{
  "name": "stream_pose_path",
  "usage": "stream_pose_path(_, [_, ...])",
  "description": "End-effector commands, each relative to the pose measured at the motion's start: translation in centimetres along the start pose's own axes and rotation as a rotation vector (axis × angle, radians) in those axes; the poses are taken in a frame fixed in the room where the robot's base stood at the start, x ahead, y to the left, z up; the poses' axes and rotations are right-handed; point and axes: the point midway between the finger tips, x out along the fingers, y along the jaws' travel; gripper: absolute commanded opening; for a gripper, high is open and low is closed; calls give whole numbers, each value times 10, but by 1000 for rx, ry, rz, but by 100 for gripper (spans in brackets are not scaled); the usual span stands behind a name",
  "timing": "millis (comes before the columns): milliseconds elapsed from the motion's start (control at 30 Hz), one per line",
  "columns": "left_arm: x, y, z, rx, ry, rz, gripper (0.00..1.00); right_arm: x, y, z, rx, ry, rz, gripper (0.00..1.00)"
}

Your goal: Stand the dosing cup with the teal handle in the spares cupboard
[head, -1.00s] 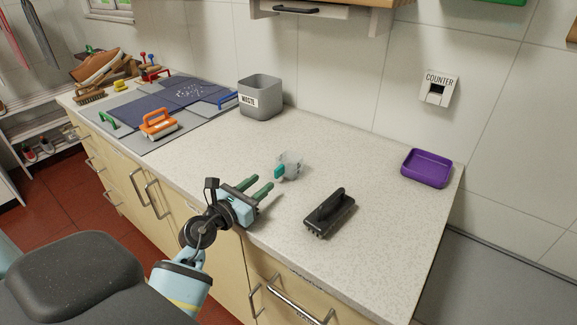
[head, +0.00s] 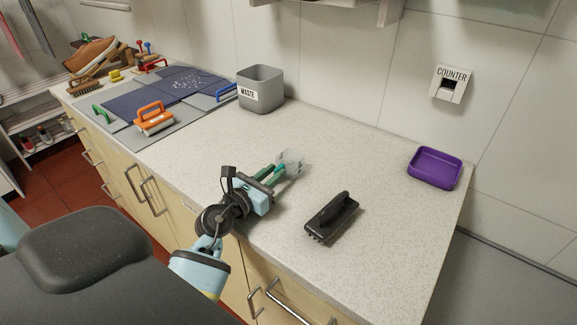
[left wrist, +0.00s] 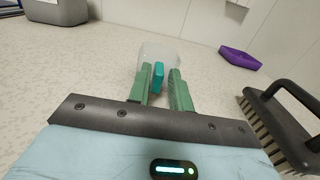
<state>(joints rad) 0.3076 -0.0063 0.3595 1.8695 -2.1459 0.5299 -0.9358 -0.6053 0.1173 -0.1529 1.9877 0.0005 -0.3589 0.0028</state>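The dosing cup (head: 293,159) is clear and stands on the worktop in front of my left gripper. Its teal handle (left wrist: 158,76) points towards me in the left wrist view. My left gripper (head: 275,173) is open and low over the worktop. In the left wrist view its green fingers (left wrist: 161,84) lie on either side of the handle, with gaps still showing. In the head view the fingers hide most of the handle. My right gripper is not in view. No cupboard marked as spares can be made out.
A black brush (head: 331,217) lies right of my left gripper. A grey waste bin (head: 261,91) stands at the back, and a purple tray (head: 435,168) lies at the right. An orange-handled brush (head: 154,119) is at the left. The worktop (head: 375,180) between brush and tray is clear.

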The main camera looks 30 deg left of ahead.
Motion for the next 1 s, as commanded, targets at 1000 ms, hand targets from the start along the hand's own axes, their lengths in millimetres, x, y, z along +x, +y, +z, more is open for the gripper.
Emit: stream_pose_path(1000, [-10, 10, 36, 5, 1, 4, 0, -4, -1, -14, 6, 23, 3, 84])
